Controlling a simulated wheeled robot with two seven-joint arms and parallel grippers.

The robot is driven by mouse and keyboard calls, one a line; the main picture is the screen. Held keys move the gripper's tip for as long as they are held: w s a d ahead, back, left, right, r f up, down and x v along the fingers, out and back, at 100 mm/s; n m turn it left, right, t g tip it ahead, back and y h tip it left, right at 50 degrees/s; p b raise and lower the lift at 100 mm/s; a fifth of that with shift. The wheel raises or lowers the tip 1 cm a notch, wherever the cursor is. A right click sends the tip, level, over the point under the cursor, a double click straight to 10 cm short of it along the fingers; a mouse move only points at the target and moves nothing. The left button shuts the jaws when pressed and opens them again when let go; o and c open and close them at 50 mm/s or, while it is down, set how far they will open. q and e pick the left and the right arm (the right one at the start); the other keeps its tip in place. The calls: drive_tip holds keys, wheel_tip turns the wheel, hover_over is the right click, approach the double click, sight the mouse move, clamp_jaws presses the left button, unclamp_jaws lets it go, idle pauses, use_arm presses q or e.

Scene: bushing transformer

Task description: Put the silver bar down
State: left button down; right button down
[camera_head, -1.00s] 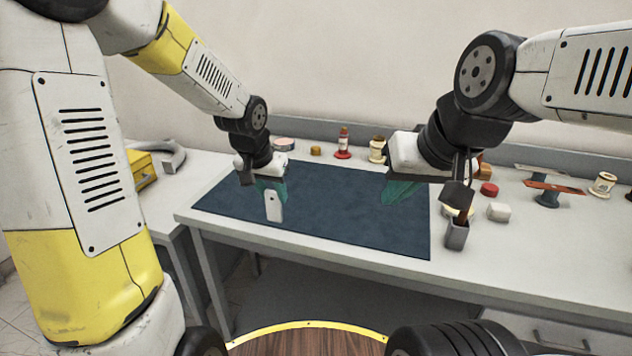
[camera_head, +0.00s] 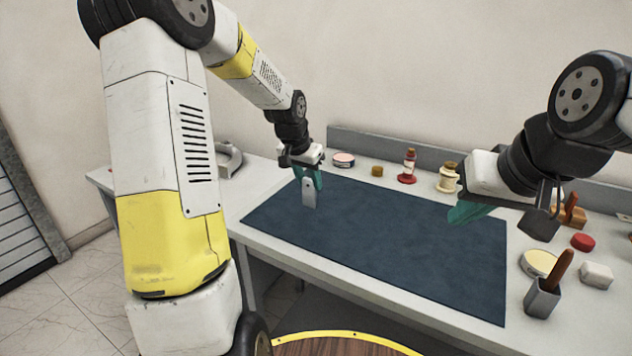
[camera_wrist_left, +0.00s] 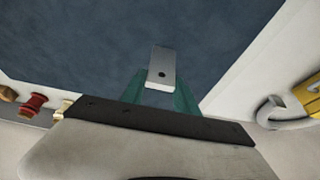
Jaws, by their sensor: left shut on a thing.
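The silver bar (camera_head: 309,194) is a flat pale metal piece with a hole near its upper end. My left gripper (camera_head: 309,178) is shut on it near the far left part of the dark blue mat (camera_head: 390,235). The bar hangs down from the fingers; I cannot tell whether its lower end touches the mat. In the left wrist view the bar (camera_wrist_left: 162,66) sits between the green fingertips (camera_wrist_left: 160,88), with the mat behind it. My right gripper (camera_head: 468,212) is over the right part of the mat, its green fingers seen from the side; its opening is unclear.
At right are a brush holder (camera_head: 542,299), a white block (camera_head: 596,275) and a red lid (camera_head: 582,242). The mat's middle is clear.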

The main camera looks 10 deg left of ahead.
use_arm(q)
drive_tip(key=shift+w+a+f, duration=0.8)
drive_tip(key=shift+w+f, duration=0.05)
drive_tip(key=shift+f, duration=0.15)
drive_tip(key=shift+w+a+f, duration=0.8)
drive_tip(key=shift+w+f, duration=0.05)
drive_tip(key=shift+f, duration=0.15)
drive_tip(key=c, duration=0.9)
unclamp_jaws()
